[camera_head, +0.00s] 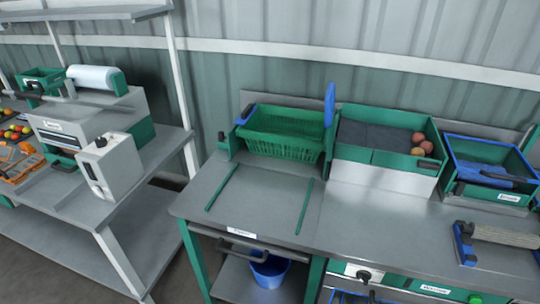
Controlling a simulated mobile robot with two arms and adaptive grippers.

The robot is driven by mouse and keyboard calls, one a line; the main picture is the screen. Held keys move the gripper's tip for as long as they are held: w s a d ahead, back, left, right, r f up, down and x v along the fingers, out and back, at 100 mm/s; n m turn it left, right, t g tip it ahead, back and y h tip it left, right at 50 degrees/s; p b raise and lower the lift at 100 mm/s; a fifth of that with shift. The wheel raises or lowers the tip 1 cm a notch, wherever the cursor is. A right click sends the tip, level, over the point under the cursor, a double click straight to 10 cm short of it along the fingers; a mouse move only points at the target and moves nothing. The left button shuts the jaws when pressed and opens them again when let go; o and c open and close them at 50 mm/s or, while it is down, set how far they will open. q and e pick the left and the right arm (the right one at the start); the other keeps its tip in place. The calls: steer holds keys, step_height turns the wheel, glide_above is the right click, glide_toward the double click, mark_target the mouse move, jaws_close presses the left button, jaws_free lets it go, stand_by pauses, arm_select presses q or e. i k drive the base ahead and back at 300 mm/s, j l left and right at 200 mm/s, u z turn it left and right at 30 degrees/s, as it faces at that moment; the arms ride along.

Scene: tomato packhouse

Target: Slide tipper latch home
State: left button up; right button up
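The tipper holds a green slatted crate (285,125) at the back of the left half of the grey bench. A tall blue lever (329,104) stands upright at the tipper's right side. A small blue part (246,113) sits at its left side, above a green bracket (231,141). I cannot tell which of these is the latch, or whether it is home. The crate looks empty, and its far base is partly hidden by its front wall. Neither of my grippers is in view.
Two thin green rails (223,187) lie on the clear bench top (262,190) before the tipper. A green bin (390,175) with several round fruits stands to the right, then a blue-rimmed bin (497,191). A blue bucket (270,272) sits below. A machine (85,115) is left.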

mark_target(221, 137)
steer(key=i+j+u, duration=0.4)
steer(key=i+j, duration=0.2)
steer(key=j, duration=0.35)
steer(key=i+j+u, duration=0.4)
steer(key=i+j, duration=0.25)
steer(key=j, duration=0.1)
